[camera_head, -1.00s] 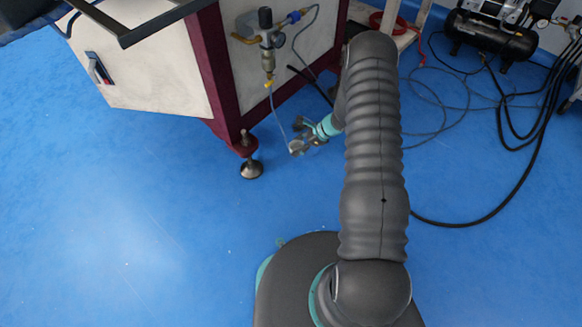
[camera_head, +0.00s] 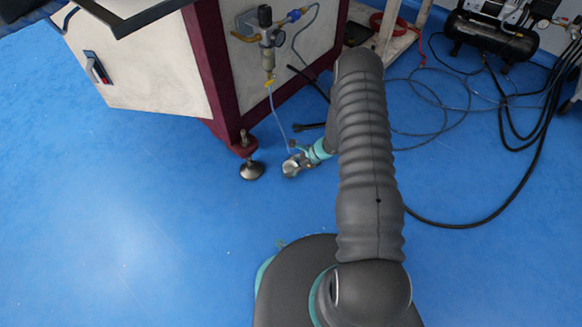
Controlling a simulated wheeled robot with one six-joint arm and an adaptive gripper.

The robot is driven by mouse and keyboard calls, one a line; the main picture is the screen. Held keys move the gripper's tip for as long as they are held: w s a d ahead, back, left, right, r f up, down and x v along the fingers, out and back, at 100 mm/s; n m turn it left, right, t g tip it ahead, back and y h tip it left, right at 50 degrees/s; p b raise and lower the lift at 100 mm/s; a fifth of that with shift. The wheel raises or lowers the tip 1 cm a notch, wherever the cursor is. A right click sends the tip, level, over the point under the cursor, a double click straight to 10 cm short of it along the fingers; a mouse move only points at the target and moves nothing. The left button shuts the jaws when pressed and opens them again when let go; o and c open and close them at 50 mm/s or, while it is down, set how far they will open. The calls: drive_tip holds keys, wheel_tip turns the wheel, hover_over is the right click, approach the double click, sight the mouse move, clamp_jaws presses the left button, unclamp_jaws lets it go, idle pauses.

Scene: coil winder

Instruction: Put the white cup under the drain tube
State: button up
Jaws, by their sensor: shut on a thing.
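The drain tube (camera_head: 277,112) is a thin, pale blue tube. It hangs from the yellow fitting under the air filter (camera_head: 267,58) on the machine's side and runs down towards my gripper. My gripper (camera_head: 292,164) is low near the floor, to the right of the machine's foot. It is shut on a small whitish thing at its tip, which looks like the white cup (camera_head: 290,169). The cup is small in view and partly covered by the fingers. The tube's lower end is close to the cup, but I cannot tell whether it is over or inside it.
The machine (camera_head: 150,70) with dark red posts stands at upper left, and its levelling foot (camera_head: 251,169) is just left of my gripper. A black compressor (camera_head: 490,35) and loose hoses (camera_head: 480,222) lie at right. The blue floor at left is clear.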

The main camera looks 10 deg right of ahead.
drive_tip(key=shift+f, duration=0.2)
drive_tip(key=o, duration=0.9)
drive_tip(key=shift+r, duration=0.1)
drive_tip(key=shift+o, duration=0.2)
